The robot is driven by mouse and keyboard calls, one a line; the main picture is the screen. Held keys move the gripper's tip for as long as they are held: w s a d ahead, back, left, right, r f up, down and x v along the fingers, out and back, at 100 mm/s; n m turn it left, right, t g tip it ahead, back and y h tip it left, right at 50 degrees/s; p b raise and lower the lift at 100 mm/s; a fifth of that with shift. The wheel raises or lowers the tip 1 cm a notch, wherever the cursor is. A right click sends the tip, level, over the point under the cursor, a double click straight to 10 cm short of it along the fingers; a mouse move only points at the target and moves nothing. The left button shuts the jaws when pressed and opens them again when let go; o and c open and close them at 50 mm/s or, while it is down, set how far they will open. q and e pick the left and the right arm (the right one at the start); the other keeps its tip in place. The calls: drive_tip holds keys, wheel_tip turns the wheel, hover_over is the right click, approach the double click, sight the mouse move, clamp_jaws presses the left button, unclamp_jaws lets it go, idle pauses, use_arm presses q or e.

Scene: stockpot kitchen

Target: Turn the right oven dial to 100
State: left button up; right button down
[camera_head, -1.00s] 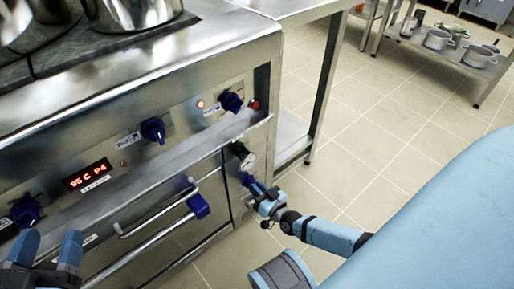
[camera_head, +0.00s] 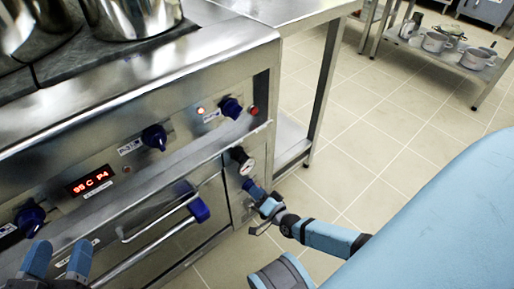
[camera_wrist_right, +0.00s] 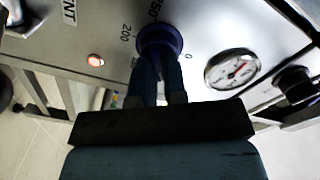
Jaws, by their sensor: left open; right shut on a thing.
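The dial with a dark blue knob (camera_wrist_right: 160,38) is in the right wrist view, with a scale showing 200, 250 and 0 around it. My right gripper (camera_wrist_right: 157,72) is shut on this knob and hides its lower part and some of the scale. I cannot read where the pointer stands. In the head view my right gripper (camera_head: 251,190) is at the oven's lower right panel, just below the round gauge (camera_head: 246,166). My left gripper (camera_head: 56,262) is open and empty at the lower left, in front of the oven.
The oven front has other blue dials (camera_head: 154,137), a red display (camera_head: 90,182) reading 95 C P4, and a door handle (camera_head: 165,222) with a blue end. Pots (camera_head: 112,15) stand on top. The tiled floor between is clear.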

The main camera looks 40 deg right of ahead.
drive_tip(key=shift+s+m, duration=0.1)
drive_tip(key=shift+m, duration=0.3)
drive_tip(key=c, duration=1.2)
unclamp_jaws()
drive_tip(key=shift+o, duration=0.2)
drive_tip(key=s+p, duration=0.1)
drive_tip(key=s, duration=0.1)
drive_tip(key=s+p, duration=0.1)
drive_tip(key=s, duration=0.2)
drive_tip(key=shift+d+r, duration=0.15)
drive_tip(key=shift+d, duration=0.05)
use_arm(q)
drive_tip(key=s+n+p, duration=0.1)
drive_tip(key=s+d+n+g+p, duration=0.1)
drive_tip(key=shift+s+d+f+n+g, duration=0.2)
drive_tip(key=shift+n+g, duration=0.1)
drive_tip(key=shift+n, duration=0.1)
use_arm(e)
drive_tip(key=s, duration=0.8)
drive_tip(key=shift+s+d+f, duration=0.2)
drive_tip(key=shift+s+d, duration=0.1)
drive_tip(key=shift+s, duration=0.05)
use_arm(q)
drive_tip(key=shift+w+r, duration=0.15)
drive_tip(key=shift+r, duration=0.1)
